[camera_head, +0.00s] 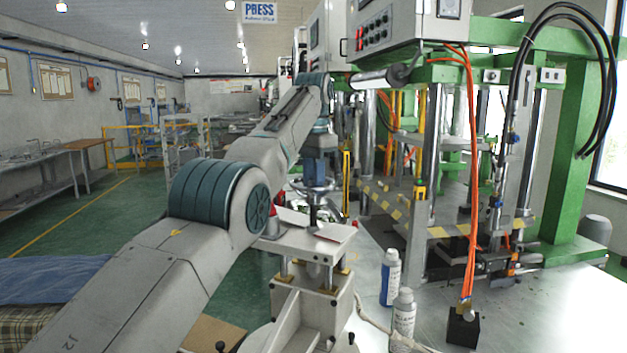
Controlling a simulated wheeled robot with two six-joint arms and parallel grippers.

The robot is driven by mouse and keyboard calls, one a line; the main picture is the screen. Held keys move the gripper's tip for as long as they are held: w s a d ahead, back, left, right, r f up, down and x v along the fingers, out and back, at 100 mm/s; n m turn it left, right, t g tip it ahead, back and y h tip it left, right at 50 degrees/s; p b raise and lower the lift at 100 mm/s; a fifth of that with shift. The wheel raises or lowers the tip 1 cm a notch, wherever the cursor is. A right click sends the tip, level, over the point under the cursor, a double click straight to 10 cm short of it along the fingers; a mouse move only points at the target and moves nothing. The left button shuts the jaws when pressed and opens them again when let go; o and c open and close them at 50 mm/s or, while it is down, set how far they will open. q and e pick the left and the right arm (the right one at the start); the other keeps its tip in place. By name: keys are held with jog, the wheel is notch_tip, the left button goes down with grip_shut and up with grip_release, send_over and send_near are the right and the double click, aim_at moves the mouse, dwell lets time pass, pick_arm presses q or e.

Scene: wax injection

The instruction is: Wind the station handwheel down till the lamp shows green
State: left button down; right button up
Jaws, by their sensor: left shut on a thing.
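The station (312,304) is a pale block with a plate on top, standing on the bench in the lower middle. Its handwheel (298,187) is a grey wheel on an upright threaded shaft above the plate. My left arm crosses from the lower left and bends down over the wheel. My left gripper (320,176) points down and is shut on the handwheel; its fingertips are small and partly hidden. I cannot make out a lit green lamp on the station. My right gripper is out of view.
A blue-labelled bottle (390,278) and a grey-labelled bottle (403,318) stand right of the station. A black block (462,327) with orange hoses is farther right. The green press frame (565,150) stands behind. The bench's right front is clear.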

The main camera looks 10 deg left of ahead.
pick_arm(q)
jog(key=n, duration=0.4)
jog(key=shift+f+n, duration=0.1)
jog(key=shift+n, duration=0.2)
jog(key=n, duration=0.3)
jog(key=shift+n, duration=0.3)
jog(key=n, duration=1.8)
jog(key=shift+n, duration=1.9)
